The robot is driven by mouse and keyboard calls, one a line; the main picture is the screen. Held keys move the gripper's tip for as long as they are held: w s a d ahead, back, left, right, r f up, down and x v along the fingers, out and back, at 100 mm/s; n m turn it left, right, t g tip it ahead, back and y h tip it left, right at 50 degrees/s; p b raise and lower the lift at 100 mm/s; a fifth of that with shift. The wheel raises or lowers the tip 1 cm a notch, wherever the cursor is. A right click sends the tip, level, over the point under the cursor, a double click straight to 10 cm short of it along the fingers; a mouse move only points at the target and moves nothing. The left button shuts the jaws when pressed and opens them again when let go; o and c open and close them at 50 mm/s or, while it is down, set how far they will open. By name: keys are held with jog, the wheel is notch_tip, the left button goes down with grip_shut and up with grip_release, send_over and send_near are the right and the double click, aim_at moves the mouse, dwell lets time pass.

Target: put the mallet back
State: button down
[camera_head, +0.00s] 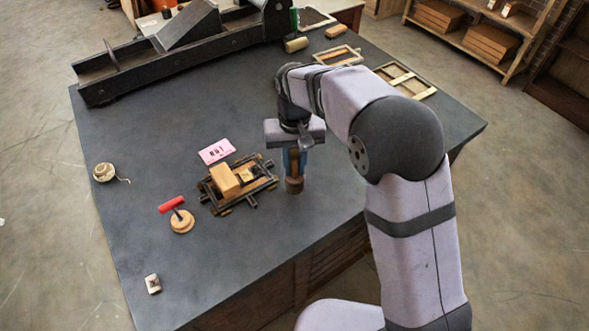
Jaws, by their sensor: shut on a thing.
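My gripper (296,169) points down over the right middle of the dark table, with bluish fingers. It is shut on a brown wooden piece, which looks like the mallet (294,186). Its round brown lower end shows below the fingers, and its upper part is hidden by the gripper. It is upright and close to the tabletop; I cannot tell whether it touches. It is just right of a dark frame (268,180) with wooden blocks (225,181) in it.
A pink card (216,151) lies behind the frame. A black press bed (150,65) fills the back left. The front table is clear.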

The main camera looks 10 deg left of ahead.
jog(key=shift+f+p, duration=0.3)
jog(key=shift+f, duration=1)
jog(key=shift+f, duration=0.2)
jog(key=c, duration=1.6)
grip_release()
notch_tip(320, 180, up, 12)
jog(key=shift+r+b, duration=0.2)
jog(key=shift+b, duration=1)
